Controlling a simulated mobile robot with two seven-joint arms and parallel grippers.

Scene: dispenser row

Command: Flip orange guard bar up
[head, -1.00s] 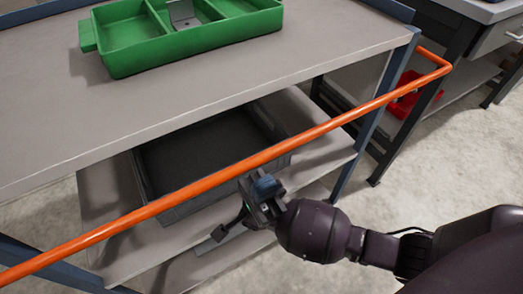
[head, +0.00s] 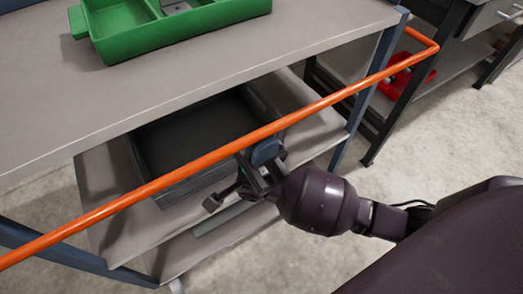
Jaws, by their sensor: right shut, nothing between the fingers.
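The orange guard bar (head: 150,187) runs diagonally across the head view, from the lower left to a bend at the upper right, in front of the grey bench. It stands below the level of the bench top's far side and crosses in front of the lower shelf. My right gripper (head: 238,180) is just below the middle of the bar, very close to it. Its fingers are shut with nothing between them. I cannot tell whether it touches the bar. My left gripper is not in view.
A green divided tray (head: 125,43) sits on the grey bench top (head: 60,120). A dark grey bin (head: 160,190) stands on the lower shelf (head: 100,190) behind the bar. A red bin (head: 405,92) is under another bench at the right. Open floor (head: 450,140) lies at the right.

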